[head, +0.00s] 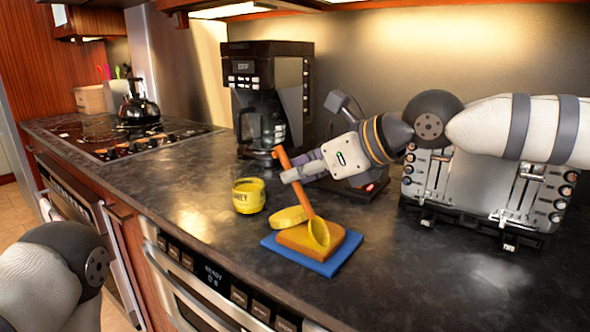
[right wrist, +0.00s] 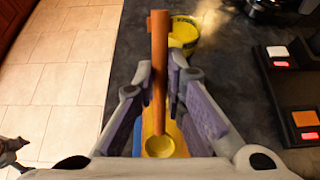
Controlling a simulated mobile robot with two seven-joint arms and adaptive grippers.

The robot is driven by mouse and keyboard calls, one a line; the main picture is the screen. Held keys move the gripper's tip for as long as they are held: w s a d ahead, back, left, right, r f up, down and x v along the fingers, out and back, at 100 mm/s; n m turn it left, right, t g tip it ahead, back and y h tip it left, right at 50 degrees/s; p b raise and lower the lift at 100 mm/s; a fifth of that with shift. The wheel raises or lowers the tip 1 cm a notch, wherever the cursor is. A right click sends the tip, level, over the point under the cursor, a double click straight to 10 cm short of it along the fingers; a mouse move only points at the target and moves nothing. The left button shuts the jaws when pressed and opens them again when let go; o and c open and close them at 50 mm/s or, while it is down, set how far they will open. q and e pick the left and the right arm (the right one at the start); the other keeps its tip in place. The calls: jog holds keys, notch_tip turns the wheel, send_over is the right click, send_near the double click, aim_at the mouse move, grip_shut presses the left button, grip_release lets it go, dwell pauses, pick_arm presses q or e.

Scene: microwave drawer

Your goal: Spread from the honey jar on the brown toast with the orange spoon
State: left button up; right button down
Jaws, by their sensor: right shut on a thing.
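My right gripper (head: 293,172) is shut on the handle of the orange spoon (head: 297,180). The spoon is tilted, bowl down, and its yellow-coated bowl is over the brown toast (head: 334,236); I cannot tell whether they touch. In the right wrist view the spoon handle (right wrist: 160,50) runs up between the fingers. The toast lies on a blue board (head: 305,265). The yellow honey jar (head: 248,196) stands open to the left of the board, and also shows in the right wrist view (right wrist: 184,34). My left gripper is out of view; only part of that arm shows at lower left.
A round yellow piece (head: 289,218), perhaps a lid, lies against the toast's back left. A coffee maker (head: 268,90) stands behind the jar and a silver toaster (head: 470,185) to the right. The dark counter (head: 440,290) is clear at front right.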

aim_at(291, 167)
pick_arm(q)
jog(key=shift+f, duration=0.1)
pick_arm(e)
jog(key=shift+w+a+f, duration=0.1)
jog(key=shift+w+a+f+b, duration=0.25)
jog(key=shift+w+a+b, duration=0.15)
jog(key=shift+w+a, duration=0.45)
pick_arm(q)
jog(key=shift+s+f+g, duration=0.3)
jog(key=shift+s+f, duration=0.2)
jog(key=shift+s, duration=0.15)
pick_arm(e)
jog(key=shift+a+r, duration=0.15)
jog(key=shift+a, duration=0.05)
jog(key=shift+w+a+b, duration=0.35)
jog(key=shift+w+a, duration=0.2)
jog(key=shift+a, duration=0.3)
jog(key=shift+w+a, duration=0.3)
jog(key=shift+a, duration=0.1)
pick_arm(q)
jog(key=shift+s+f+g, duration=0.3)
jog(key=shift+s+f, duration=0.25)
